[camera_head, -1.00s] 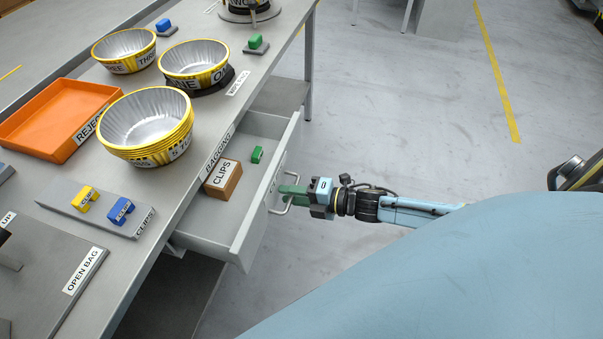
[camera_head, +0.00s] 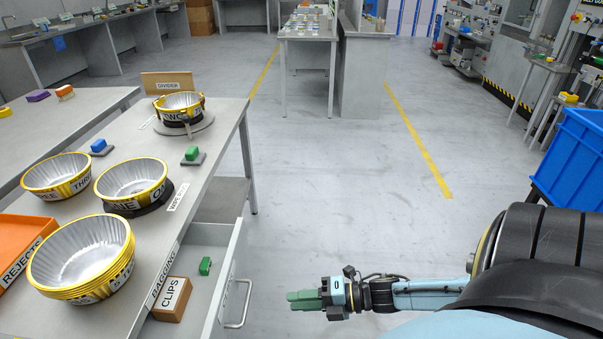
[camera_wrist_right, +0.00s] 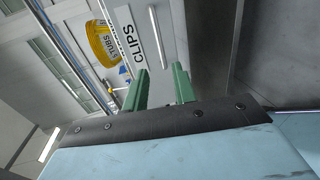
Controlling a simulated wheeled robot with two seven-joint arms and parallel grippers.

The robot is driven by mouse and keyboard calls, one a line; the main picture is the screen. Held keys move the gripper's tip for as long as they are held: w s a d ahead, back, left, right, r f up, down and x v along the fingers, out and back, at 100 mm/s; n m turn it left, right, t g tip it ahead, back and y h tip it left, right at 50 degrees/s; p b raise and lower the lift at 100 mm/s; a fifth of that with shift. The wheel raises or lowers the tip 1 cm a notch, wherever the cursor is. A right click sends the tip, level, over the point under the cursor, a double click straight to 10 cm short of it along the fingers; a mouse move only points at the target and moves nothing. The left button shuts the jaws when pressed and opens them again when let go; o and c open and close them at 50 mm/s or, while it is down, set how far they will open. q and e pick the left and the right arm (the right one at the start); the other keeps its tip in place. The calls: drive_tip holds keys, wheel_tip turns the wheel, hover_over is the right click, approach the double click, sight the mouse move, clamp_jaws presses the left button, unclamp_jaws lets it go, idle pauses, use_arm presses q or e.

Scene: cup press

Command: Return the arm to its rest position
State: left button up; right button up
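My right gripper (camera_head: 303,299) is at the lower middle of the head view, in free air to the right of the drawer's handle (camera_head: 241,304) and apart from it. Its two green fingers stand apart with nothing between them in the right wrist view (camera_wrist_right: 160,88). The grey drawer (camera_head: 222,285) under the table is pulled out. It holds a brown box labelled CLIPS (camera_head: 171,299) and a small green clip (camera_head: 205,266). My left gripper is not in view.
On the table (camera_head: 205,200) stand several yellow-rimmed metal bowls, including a stack (camera_head: 82,258), and an orange rejects tray (camera_head: 22,240). A blue crate (camera_head: 572,160) is at the right. The floor (camera_head: 330,190) between is clear.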

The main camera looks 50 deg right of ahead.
idle(0.6)
